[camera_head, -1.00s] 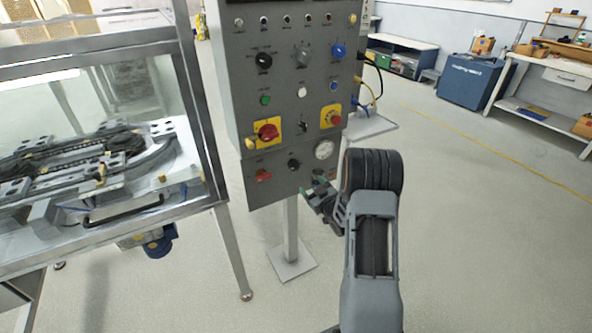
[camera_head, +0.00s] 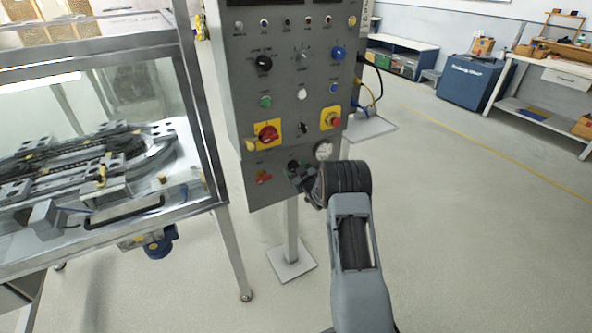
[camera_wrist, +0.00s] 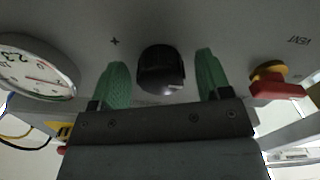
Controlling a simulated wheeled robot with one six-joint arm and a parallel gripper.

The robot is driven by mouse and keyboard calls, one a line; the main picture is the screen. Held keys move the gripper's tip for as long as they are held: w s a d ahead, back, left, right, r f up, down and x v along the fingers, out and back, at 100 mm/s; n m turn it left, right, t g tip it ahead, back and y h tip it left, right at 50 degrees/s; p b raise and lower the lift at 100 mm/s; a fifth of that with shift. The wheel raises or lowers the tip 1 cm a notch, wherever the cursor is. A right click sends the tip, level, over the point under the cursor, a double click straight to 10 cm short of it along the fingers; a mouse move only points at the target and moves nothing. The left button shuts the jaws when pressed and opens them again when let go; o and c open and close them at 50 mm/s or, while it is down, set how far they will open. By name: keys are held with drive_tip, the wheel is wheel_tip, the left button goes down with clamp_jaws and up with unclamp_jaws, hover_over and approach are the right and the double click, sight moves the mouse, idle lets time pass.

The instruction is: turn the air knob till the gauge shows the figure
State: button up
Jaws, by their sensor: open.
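The black air knob (camera_wrist: 161,70) sits on the grey panel in the wrist view, between the two green fingertips of my gripper (camera_wrist: 161,82). The fingers stand apart on either side of it, with a gap showing on both sides. The round white gauge (camera_wrist: 38,70) is at the left of the wrist view, tilted, with a thin red needle; I cannot read its value surely. In the head view the gauge (camera_head: 323,150) is beside my gripper (camera_head: 296,172), which is at the lower panel and mostly hides the knob.
A red-handled vent valve (camera_wrist: 275,84) is close right of the fingers in the wrist view; it also shows in the head view (camera_head: 264,177). The red rotary switch (camera_head: 268,134) and a red button (camera_head: 332,119) are above. A glass-walled track enclosure (camera_head: 100,170) stands left.

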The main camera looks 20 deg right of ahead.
drive_tip(key=c, duration=0.9)
drive_tip(key=shift+f+m+b, duration=0.1)
drive_tip(key=shift+m+b, duration=0.2)
drive_tip(key=m+b, duration=0.2)
drive_tip(key=shift+f+m, duration=0.1)
drive_tip(key=shift+m, duration=0.3)
drive_tip(key=m+b, duration=0.1)
drive_tip(key=m, duration=0.5)
drive_tip(key=shift+a+b, duration=0.15)
drive_tip(key=shift+b, duration=0.25)
drive_tip(key=m, duration=0.5)
drive_tip(key=shift+r+m, duration=0.25)
drive_tip(key=shift+m, duration=0.15)
drive_tip(key=m+p, duration=0.1)
drive_tip(key=m, duration=0.4)
drive_tip(key=shift+r+m, duration=0.1)
drive_tip(key=shift+m, duration=0.6)
